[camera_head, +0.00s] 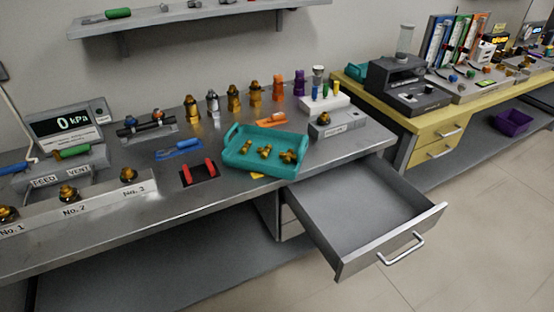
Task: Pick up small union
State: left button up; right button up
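A teal tray (236,160) with raised handles stands on the metal bench near its front edge. Three small brass fittings lie in it: a left fitting (246,147), a middle fitting (265,151) and a right fitting (288,156). They are too small to tell which one is the small union. Larger brass and silver fittings stand upright in a row behind the tray, among them a silver fitting (213,103) and a brass fitting (254,95). Neither of my grippers is in view.
An open, empty drawer (365,203) juts out below the bench at the right. A red-handled item (199,172) and a blue tool (180,149) lie left of the tray. A numbered fixture (103,197) and a pressure display (68,125) stand at the left.

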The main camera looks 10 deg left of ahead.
aim_at(244, 151)
jog(key=j+z, duration=0.5)
jog(key=j, duration=0.3)
jog(key=j+z, duration=0.5)
jog(key=j, duration=0.35)
jog(key=k, duration=0.05)
